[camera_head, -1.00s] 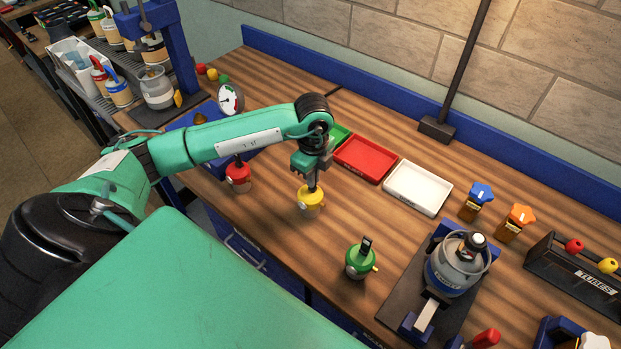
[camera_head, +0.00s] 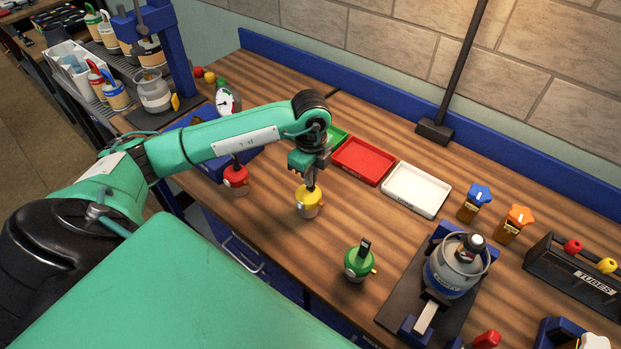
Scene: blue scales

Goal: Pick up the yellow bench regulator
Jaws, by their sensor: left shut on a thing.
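The yellow bench regulator (camera_head: 308,203) is upright at the middle of the wooden bench, between the red regulator (camera_head: 236,177) and the green regulator (camera_head: 359,262). My left gripper (camera_head: 311,184) points down over it and is shut on its dark top stem. The fingertips are small and partly hidden by the gripper body. Whether the regulator's base touches the bench or is slightly above it, I cannot tell. My right gripper is out of view.
A green tray (camera_head: 338,135), a red tray (camera_head: 363,161) and a white tray (camera_head: 416,190) lie behind the gripper. A gas canister (camera_head: 456,266) stands at right. Blue and orange valves (camera_head: 475,203) (camera_head: 514,224) and a tube rack (camera_head: 572,276) are further right.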

